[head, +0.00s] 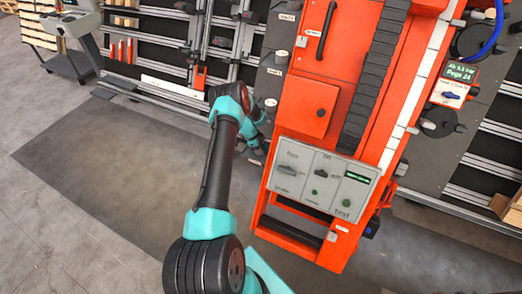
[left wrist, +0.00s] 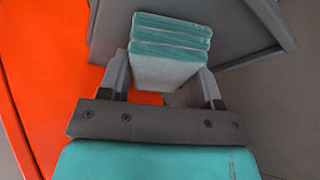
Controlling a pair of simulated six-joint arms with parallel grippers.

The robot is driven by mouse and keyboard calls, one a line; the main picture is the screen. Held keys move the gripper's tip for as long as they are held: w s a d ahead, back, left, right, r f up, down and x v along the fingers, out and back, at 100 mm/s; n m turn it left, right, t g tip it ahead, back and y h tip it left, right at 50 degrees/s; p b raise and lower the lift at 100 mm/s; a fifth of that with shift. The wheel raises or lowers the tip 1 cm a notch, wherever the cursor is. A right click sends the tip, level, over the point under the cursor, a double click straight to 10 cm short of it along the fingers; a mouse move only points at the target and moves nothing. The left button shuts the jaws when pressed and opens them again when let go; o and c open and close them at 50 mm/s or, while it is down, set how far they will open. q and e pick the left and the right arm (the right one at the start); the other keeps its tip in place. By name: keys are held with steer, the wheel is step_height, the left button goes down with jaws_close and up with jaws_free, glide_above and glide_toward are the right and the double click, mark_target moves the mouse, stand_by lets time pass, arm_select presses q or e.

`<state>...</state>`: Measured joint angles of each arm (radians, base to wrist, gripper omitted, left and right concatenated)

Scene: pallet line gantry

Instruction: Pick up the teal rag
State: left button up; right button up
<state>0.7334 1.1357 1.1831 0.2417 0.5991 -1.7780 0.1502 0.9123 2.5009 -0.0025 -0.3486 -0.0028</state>
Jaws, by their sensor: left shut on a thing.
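The teal rag (left wrist: 170,48) is a folded stack with several teal edges and a paler front face. It sits between the two grey fingers of my left gripper (left wrist: 163,76), which is shut on it. Behind the rag in the left wrist view is a dark grey panel or tray (left wrist: 112,28); I cannot tell whether the rag touches it. In the head view my left gripper (head: 250,148) is small and partly hidden by its own arm, left of the orange machine. I cannot make out the rag there. My right gripper is not in view.
The orange machine (head: 325,55) stands close right of my left arm, with a grey control panel (head: 322,182) on its front. Dark racks with rails (head: 160,45) stand behind. A cart (head: 75,40) is at the far left. The floor mat (head: 110,160) on the left is clear.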

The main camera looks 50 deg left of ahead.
arm_select(q)
steer(key=r, duration=0.7)
steer(key=shift+a+r, duration=0.2)
steer(key=shift+r, duration=0.2)
steer(key=s+a, duration=0.3)
steer(key=a, duration=0.6)
steer(key=s+a, duration=0.4)
steer(key=a, duration=0.5)
steer(key=shift+a+f, duration=0.15)
steer(key=shift+f, duration=0.05)
steer(key=w+d, duration=0.2)
steer(key=d, duration=0.3)
steer(key=w+d, duration=0.2)
steer(key=d, duration=0.3)
steer(key=w+d, duration=0.2)
steer(key=d, duration=0.3)
steer(key=shift+d, duration=0.4)
